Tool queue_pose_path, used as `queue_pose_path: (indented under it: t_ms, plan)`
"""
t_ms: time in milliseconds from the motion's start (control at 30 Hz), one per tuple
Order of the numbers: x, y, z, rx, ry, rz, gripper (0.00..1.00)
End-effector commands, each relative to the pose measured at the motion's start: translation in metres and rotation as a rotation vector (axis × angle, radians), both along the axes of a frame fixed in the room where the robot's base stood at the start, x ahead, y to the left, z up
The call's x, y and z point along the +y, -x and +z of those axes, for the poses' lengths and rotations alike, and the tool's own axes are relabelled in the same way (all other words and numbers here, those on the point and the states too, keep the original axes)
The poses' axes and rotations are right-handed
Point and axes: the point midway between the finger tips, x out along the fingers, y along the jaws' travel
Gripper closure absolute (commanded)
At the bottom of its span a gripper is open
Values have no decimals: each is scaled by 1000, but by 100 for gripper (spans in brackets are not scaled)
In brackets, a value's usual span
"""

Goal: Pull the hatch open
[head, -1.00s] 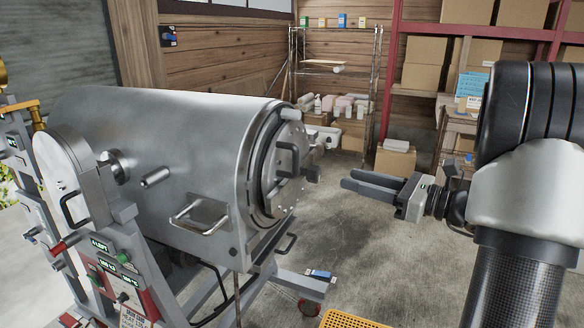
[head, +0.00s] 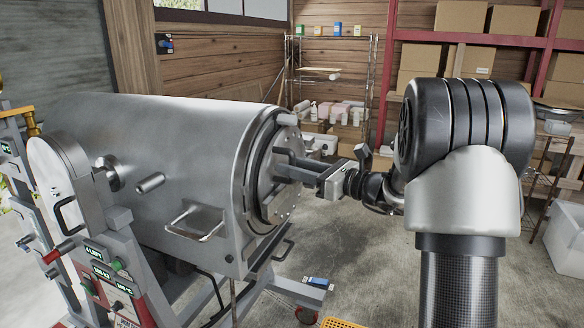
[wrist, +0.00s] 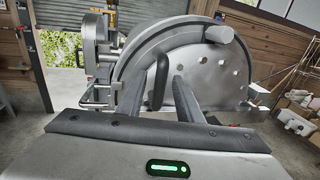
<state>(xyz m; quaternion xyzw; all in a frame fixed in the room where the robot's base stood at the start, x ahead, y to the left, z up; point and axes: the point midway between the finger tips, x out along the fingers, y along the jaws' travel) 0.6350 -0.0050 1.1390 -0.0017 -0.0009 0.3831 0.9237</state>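The hatch (head: 265,205) is the round metal end plate of a large silver drum (head: 165,135), and it appears closed against the drum's rim. It fills the middle of the wrist view (wrist: 205,75), with a row of holes near its edge. A dark upright handle (wrist: 157,80) stands on it there. My gripper (head: 287,163) is at the hatch face, with its fingers pointing at it. Contact cannot be told.
A control panel (head: 110,275) with buttons and readouts stands at the drum's front left. A wire shelf (head: 330,90) and a red rack with cardboard boxes (head: 460,60) are at the back. The concrete floor (head: 400,275) right of the drum is mostly clear.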

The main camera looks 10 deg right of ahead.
Motion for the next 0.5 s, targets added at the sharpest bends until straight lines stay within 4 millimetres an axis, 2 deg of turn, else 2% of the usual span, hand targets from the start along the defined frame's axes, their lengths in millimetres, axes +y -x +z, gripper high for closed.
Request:
queue_pose_path:
  t_ms: [367, 500]
  plan:
    - [5, -5, 0, 1, 1, 0, 67]
    - [5, -5, 0, 1, 1, 0, 88]
